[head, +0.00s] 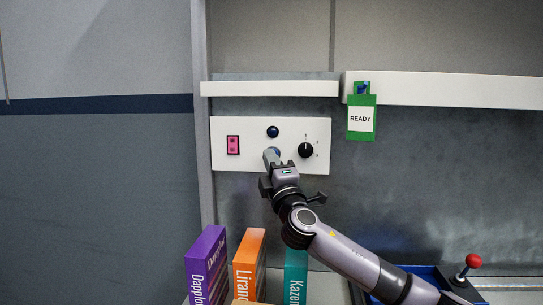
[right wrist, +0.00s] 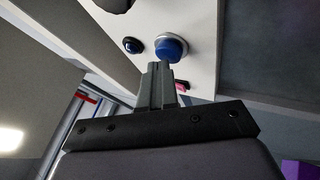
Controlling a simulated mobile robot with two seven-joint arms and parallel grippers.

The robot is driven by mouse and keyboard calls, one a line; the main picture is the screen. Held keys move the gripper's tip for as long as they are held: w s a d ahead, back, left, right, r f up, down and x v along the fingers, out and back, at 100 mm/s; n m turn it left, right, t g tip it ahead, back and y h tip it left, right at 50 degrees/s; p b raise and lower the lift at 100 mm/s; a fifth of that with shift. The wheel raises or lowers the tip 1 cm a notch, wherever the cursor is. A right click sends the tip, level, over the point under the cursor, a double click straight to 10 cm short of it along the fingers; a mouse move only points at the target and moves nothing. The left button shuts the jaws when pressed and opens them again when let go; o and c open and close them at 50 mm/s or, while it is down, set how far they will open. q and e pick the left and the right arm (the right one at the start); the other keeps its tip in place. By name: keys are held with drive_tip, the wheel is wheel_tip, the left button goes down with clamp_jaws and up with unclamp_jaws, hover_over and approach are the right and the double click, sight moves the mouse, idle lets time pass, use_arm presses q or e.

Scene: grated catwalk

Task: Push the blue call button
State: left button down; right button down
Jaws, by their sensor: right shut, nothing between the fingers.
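The blue call button (right wrist: 171,47) sticks out from a white panel (head: 222,160) on the wall and has a pale collar in the right wrist view. In the head view the button (head: 270,152) is partly hidden behind my right gripper (head: 276,164). The gripper is shut and empty, and its fingertips (right wrist: 161,72) are right by the button. I cannot tell whether they touch it. A smaller dark blue dome (head: 272,131) sits just above the button; it also shows in the right wrist view (right wrist: 132,45). My left gripper is not in view.
The panel also carries a pink rocker switch (head: 233,145) on the left and a black knob (head: 306,150) on the right. A green READY tag (head: 361,121) hangs at right. Below stand purple (head: 207,262), orange (head: 249,262) and teal (head: 296,272) books. A red-knobbed joystick (head: 473,261) is lower right.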

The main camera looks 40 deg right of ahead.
drive_tip(key=shift+w+d, duration=0.1)
drive_tip(key=shift+d, duration=0.05)
idle(0.3)
drive_tip(key=shift+w+d, duration=0.15)
drive_tip(key=shift+d, duration=0.05)
idle(0.3)
drive_tip(key=shift+s+a, duration=0.25)
drive_tip(key=shift+a, duration=0.05)
drive_tip(key=s+a, duration=0.3)
drive_tip(key=a, duration=0.1)
drive_tip(key=shift+s+a, duration=0.35)
drive_tip(key=shift+s, duration=0.05)
idle(0.8)
